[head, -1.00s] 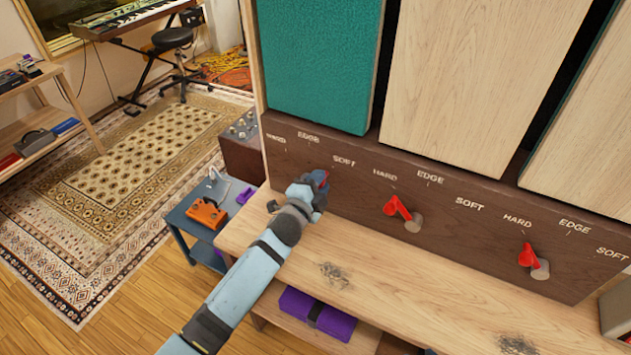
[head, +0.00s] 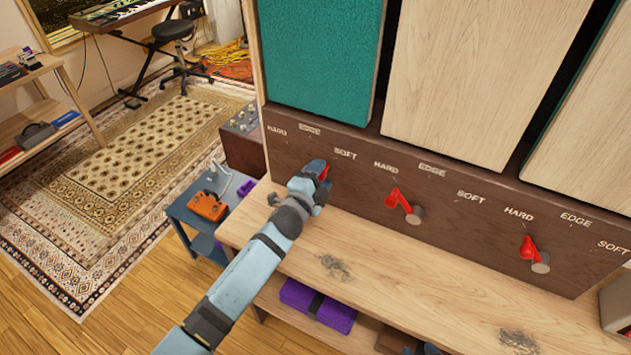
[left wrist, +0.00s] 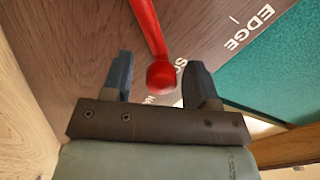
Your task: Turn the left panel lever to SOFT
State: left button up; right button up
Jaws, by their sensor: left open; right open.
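The left panel's red lever shows beyond my left gripper (head: 318,172) in the head view. In the left wrist view the red lever (left wrist: 150,30) runs down to a round knob (left wrist: 162,75). That knob lies between the two open fingers, with a gap on both sides. The knob partly covers the SOFT label (left wrist: 160,70) behind it; EDGE is at upper right. In the head view SOFT (head: 345,153) is just right of the gripper, and the arm hides the lever's pivot.
Two other red levers, the middle one (head: 398,201) and the right one (head: 527,248), stand on the same dark board (head: 470,240). The wooden ledge (head: 390,270) below is clear apart from dark scuffs. A purple bundle (head: 318,306) lies underneath. Tall panels rise above.

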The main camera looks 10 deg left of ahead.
pick_arm(q)
jog(key=v, duration=1.3)
jog(key=shift+s+a+b, duration=0.2)
jog(key=shift+s+b, duration=0.15)
jog(key=shift+f, duration=0.1)
jog(key=s+a+f+n+g+y+p, duration=0.1)
jog(key=s+a+f+n+g+p, duration=0.1)
jog(key=s+n, duration=0.3)
jog(key=s+a+f+n+g+y+p, duration=0.1)
jog(key=s+a+f+n+p, duration=0.2)
jog(key=s, duration=0.6)
jog(key=s+a+f+n+g+y+p, duration=0.1)
jog(key=s+a+n+p, duration=0.3)
jog(key=s+n, duration=0.4)
jog(key=shift+a+f+g+y, duration=0.3)
jog(key=shift+a+f+g, duration=0.05)
jog(key=shift+f+g, duration=0.45)
